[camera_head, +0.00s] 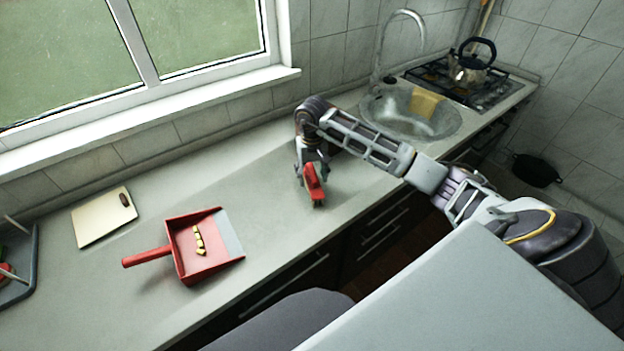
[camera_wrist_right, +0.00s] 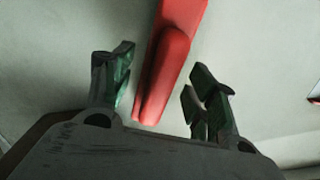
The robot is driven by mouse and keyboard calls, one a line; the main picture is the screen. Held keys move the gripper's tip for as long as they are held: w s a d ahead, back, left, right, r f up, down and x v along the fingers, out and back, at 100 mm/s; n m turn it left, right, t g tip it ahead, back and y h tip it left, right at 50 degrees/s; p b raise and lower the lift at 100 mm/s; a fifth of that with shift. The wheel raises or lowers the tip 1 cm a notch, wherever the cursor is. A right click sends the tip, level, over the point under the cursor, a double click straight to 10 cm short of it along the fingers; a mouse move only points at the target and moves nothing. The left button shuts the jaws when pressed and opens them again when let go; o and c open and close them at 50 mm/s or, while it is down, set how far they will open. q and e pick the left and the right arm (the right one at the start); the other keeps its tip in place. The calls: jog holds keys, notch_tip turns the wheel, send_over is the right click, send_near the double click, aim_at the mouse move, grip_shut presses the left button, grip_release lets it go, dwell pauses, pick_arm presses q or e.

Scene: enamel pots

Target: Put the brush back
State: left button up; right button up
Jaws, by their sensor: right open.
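A red brush (camera_head: 314,182) is on the grey counter in the middle of the head view, by the front edge. My right gripper (camera_head: 311,172) is right over it. In the right wrist view the red handle (camera_wrist_right: 166,70) lies between the two open fingers of the gripper (camera_wrist_right: 160,95), with a gap on each side. A red dustpan (camera_head: 188,268) lies on the counter to the left, with several yellow pieces (camera_head: 199,240) in it. My left gripper is not in view.
A cutting board (camera_head: 95,222) with a small dark item lies by the wall at the left. A dark rack (camera_head: 25,270) stands at the far left edge. The sink (camera_head: 440,118) and the stove with a kettle (camera_head: 470,66) are at the right. The counter between dustpan and brush is clear.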

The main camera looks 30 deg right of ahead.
jog(key=shift+r+b, duration=0.4)
jog(key=shift+r, duration=4.4)
